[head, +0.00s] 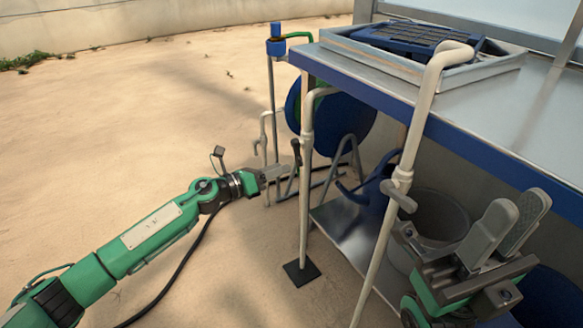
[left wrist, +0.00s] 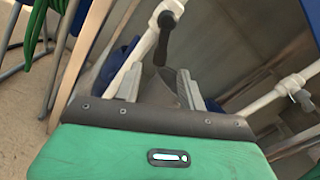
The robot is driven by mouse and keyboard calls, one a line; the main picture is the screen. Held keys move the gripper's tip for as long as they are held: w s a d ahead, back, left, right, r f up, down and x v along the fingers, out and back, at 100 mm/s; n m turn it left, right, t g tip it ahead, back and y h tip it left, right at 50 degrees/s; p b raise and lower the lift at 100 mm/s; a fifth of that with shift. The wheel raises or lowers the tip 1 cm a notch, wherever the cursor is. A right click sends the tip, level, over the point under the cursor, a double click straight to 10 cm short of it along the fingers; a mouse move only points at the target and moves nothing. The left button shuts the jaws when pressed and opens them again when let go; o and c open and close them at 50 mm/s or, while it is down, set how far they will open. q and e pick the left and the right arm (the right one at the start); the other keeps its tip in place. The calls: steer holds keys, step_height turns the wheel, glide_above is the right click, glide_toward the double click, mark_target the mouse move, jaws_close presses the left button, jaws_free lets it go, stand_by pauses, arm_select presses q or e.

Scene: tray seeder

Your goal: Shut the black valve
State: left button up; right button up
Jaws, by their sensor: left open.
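The black valve is a dark lever (head: 296,152) at the left side of a thin white standing pipe (head: 306,190). In the head view the lever hangs steeply downward. In the left wrist view the lever (left wrist: 164,40) sits on the pipe, above the gap between the fingers. My left gripper (head: 281,172) is open, just left of the pipe and slightly below the lever. Its fingers also show in the left wrist view (left wrist: 160,88), with nothing between them. I cannot tell whether a finger touches the lever. My right gripper (head: 511,222) is open and empty at lower right.
A nearer white pipe (head: 388,225) carries a grey valve handle (head: 401,198). A metal-topped bench (head: 500,105) with a blue edge holds a seeding tray (head: 405,38). A blue reel (head: 350,115) stands behind the thin pipe. A bucket (head: 440,215) is underneath. Sandy floor at left is clear.

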mark_target(297, 162)
arm_select(q)
steer(key=b+x, duration=0.1)
steer(key=x, duration=0.4)
jaws_close()
